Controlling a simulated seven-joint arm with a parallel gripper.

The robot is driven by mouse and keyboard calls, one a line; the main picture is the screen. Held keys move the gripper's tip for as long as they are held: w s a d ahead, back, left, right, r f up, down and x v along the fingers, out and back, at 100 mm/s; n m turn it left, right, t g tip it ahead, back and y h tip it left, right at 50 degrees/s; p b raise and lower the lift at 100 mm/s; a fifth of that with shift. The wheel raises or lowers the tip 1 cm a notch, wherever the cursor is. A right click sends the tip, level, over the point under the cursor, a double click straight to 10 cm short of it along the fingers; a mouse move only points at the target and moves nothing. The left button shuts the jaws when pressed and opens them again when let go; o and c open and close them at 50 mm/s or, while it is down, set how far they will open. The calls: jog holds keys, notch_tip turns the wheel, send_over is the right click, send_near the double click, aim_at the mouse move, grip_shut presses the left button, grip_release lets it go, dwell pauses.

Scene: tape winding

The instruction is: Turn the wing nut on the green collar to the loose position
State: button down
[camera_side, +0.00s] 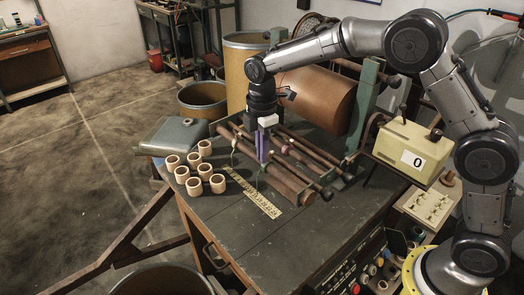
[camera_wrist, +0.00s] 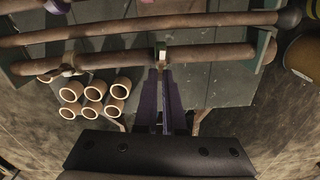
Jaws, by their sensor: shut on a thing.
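My gripper (camera_side: 264,160) points down at the roller frame, its purple fingers at the front rod (camera_side: 285,183). In the wrist view the two fingers (camera_wrist: 162,75) are close together and meet at a small collar (camera_wrist: 162,50) on the front rod (camera_wrist: 110,59). In the side view the fingers hide most of the collar.
Several cardboard cores (camera_side: 194,186) stand left of the frame, next to a yellow ruler strip (camera_side: 253,193). A second collar (camera_wrist: 68,71) sits further left on the front rod. A large brown roll (camera_side: 318,95) and a counter box (camera_side: 412,150) reading 0 stand behind and right.

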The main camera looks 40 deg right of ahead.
jog(key=shift+s+r+n, duration=0.1)
jog(key=shift+n, duration=0.8)
jog(key=c, duration=1)
grip_release()
notch_tip(320, 180, up, 14)
